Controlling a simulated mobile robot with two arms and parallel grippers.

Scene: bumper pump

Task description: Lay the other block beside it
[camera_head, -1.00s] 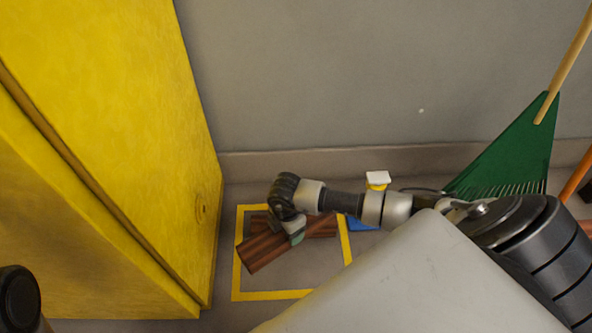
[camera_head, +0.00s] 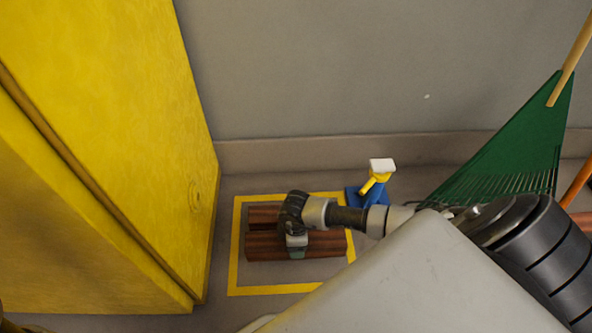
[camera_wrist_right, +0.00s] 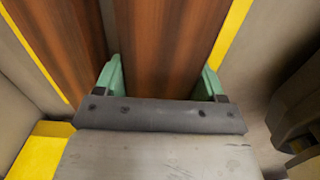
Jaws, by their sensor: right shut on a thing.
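Two brown wooden blocks lie inside a yellow taped square (camera_head: 262,291) on the floor. The far block (camera_head: 262,214) is partly hidden behind my right gripper. My right gripper (camera_head: 297,252) is shut on the near block (camera_head: 325,245), which lies side by side with the far one, roughly parallel and very close. In the right wrist view the held block (camera_wrist_right: 165,50) stands between the green fingertips, with the other block (camera_wrist_right: 62,45) to its left. I cannot tell whether the held block touches the floor. My left gripper is not in view.
A yellow cabinet (camera_head: 120,150) stands close on the left. A blue bottle with a yellow and white top (camera_head: 380,172) stands just beyond the square's back right. A green rake (camera_head: 510,150) leans on the wall at the right. The front of the square is clear.

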